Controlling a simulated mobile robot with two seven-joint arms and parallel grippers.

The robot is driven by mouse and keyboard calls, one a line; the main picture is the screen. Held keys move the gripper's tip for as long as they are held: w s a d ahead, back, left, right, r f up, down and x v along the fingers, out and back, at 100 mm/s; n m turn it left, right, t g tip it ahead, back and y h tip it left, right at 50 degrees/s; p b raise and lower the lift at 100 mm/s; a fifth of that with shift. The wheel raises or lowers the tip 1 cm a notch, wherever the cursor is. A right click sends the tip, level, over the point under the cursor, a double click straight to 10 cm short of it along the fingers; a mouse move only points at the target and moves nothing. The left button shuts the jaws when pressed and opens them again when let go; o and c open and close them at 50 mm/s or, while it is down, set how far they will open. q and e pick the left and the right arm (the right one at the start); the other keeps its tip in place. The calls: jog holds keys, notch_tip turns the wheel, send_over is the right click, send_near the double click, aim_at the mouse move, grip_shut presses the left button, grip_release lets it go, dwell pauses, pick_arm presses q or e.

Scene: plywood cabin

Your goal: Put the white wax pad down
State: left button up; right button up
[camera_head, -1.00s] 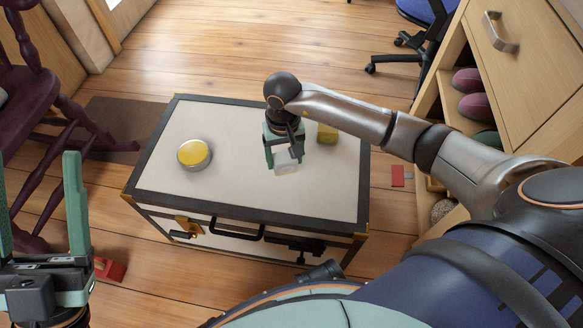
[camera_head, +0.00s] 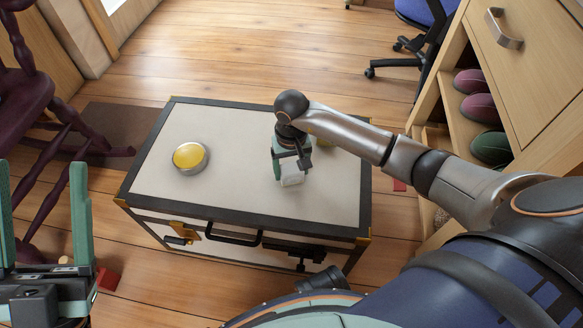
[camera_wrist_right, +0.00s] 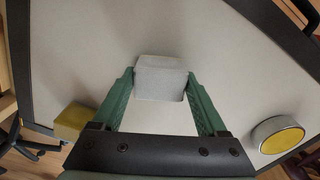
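The white wax pad (camera_head: 292,177) is a small pale block over the right half of the chest's light lid. It also shows in the right wrist view (camera_wrist_right: 161,78) between the green fingertips. My right gripper (camera_head: 290,172) points down and is shut on the pad, with a finger against each side. The pad is at or just above the lid; I cannot tell whether it touches. My left gripper (camera_head: 43,215) is open and empty at the left edge, away from the chest.
The chest (camera_head: 235,195) has a dark-edged lid. A round yellow-topped tin (camera_head: 190,157) stands on its left half. A yellow block (camera_wrist_right: 75,121) lies behind my right gripper. The lid between tin and pad is clear. A shelf cabinet (camera_head: 530,60) stands right.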

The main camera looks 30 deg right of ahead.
jog(key=o, duration=0.4)
jog(key=shift+c, duration=0.2)
